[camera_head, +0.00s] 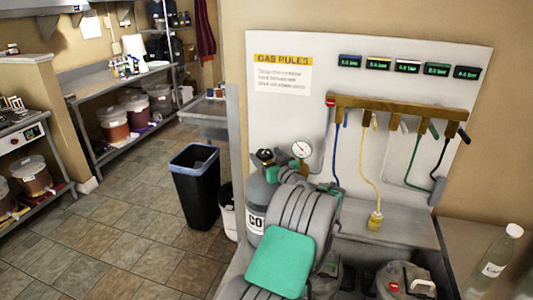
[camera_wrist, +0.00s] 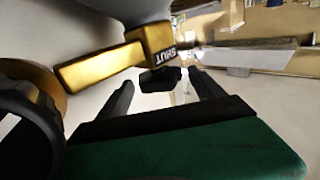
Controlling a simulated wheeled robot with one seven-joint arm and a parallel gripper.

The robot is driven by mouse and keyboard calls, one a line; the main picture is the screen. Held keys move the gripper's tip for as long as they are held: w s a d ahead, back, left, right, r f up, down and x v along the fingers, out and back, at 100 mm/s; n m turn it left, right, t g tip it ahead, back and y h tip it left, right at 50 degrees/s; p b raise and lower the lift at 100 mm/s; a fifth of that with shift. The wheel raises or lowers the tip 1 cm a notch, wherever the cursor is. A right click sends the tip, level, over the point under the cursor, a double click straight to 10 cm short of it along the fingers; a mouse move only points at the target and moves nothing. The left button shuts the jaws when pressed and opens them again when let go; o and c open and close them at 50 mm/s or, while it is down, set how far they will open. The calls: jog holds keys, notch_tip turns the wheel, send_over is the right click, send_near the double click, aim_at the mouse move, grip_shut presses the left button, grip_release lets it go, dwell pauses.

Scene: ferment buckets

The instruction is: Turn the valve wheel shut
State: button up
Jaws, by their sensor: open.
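A grey CO2 cylinder (camera_head: 257,190) stands left of my arm in the head view. A dark round valve wheel (camera_head: 264,155) tops it, and a white dial gauge (camera_head: 302,149) sits to its right. In the wrist view my gripper (camera_wrist: 161,80) is open, its two dark fingers apart. A small dark piece shows between the fingertips; I cannot tell whether it is touched. A brass block (camera_wrist: 150,45) marked SHUT is just above the fingers, and a black ridged ring (camera_wrist: 28,115) is at the left edge. My arm hides the fingers in the head view.
A white panel (camera_head: 450,60) behind carries a brass manifold (camera_head: 390,112) with coloured hoses. A yellow fitting (camera_head: 375,221) hangs to the right of my arm. A bottle (camera_head: 497,255) and a lidded vessel (camera_head: 405,283) stand lower right. A black bin (camera_head: 193,190) stands left; floor beyond is clear.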

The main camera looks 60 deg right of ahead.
jog(key=shift+w, duration=0.15)
jog(key=c, duration=1.4)
